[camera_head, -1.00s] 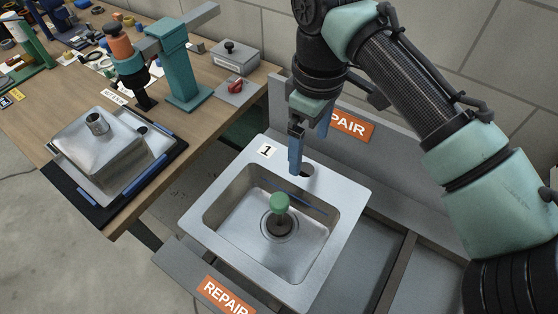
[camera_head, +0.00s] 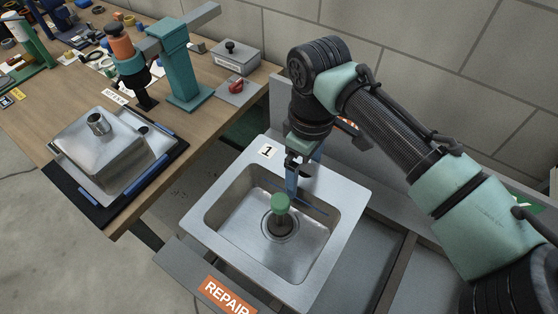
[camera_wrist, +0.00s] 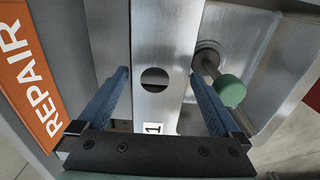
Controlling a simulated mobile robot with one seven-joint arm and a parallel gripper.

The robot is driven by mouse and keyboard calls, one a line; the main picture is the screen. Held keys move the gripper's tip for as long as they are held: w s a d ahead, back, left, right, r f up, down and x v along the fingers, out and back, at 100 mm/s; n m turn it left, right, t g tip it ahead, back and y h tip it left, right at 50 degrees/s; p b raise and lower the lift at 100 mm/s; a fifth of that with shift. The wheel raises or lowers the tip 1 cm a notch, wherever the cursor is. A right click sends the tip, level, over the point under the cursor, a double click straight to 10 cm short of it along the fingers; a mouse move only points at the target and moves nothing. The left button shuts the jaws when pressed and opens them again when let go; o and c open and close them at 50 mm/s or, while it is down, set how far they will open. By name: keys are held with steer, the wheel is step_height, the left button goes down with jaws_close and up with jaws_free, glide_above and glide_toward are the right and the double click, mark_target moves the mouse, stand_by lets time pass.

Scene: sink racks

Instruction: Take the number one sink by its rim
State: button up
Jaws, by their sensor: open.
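The number one sink (camera_head: 346,222) is a steel basin lying open side up in a grey rack, with a white "1" label (camera_head: 268,152) on its back ledge. A green-topped plug (camera_head: 281,204) stands at the drain. My gripper (camera_head: 298,188) points down at the sink's back ledge, with a blue finger reaching the bowl side. In the wrist view my open gripper (camera_wrist: 160,75) has its fingers on either side of the ledge (camera_wrist: 150,110), which has a round hole. The left finger is by the outer edge, the right one by the bowl. Contact cannot be told.
An orange REPAIR sign (camera_head: 228,297) is on the rack's front; another (camera_wrist: 28,75) shows beside the sink in the wrist view. A workbench at left holds an upturned sink (camera_head: 95,150) on a black mat and a teal press (camera_head: 182,65). A block wall stands behind.

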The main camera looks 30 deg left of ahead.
steer(key=shift+f, duration=0.25)
stand_by(0.3)
jaws_close()
steer(key=shift+r, duration=0.1)
stand_by(0.4)
